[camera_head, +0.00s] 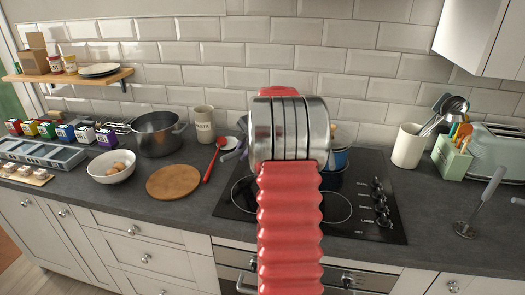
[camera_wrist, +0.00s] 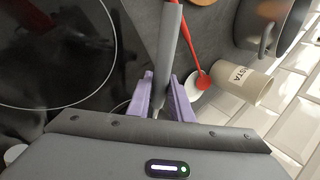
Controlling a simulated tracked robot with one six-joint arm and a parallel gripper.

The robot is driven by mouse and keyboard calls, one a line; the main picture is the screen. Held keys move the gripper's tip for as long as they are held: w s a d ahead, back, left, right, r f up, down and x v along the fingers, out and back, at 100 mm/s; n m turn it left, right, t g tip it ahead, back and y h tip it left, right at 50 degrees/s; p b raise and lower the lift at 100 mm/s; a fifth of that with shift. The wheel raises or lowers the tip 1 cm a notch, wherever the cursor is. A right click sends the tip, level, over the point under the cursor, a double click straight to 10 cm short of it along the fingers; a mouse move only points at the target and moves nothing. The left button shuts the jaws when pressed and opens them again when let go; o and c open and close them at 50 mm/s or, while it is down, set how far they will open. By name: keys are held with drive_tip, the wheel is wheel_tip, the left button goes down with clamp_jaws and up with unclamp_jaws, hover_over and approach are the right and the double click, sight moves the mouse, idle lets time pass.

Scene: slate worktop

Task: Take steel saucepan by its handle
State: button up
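My gripper (camera_wrist: 163,88) shows two purple fingers in the wrist view, one on each side of a long grey handle (camera_wrist: 169,45). The handle runs from the top edge down between the fingers, with little or no gap on either side. Whether the fingers press on it is unclear. It appears to be the steel saucepan's handle; the pan's body cannot be made out in either view. In the head view a purple part of my gripper (camera_head: 236,152) shows at the hob's left rear, and my red arm covers much of the hob.
A red spoon (camera_head: 215,159) lies just left of the gripper, near the pasta jar (camera_head: 204,124). A blue pot (camera_head: 340,158) stands right of my arm. A grey pot (camera_head: 157,137), egg bowl (camera_head: 111,171) and round board (camera_head: 174,182) are farther left. The front right hob is clear.

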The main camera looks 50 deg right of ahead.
clamp_jaws()
drive_tip(key=shift+f, duration=0.1)
idle(0.7)
idle(0.3)
wheel_tip(320, 180, up, 18)
idle(0.6)
idle(0.4)
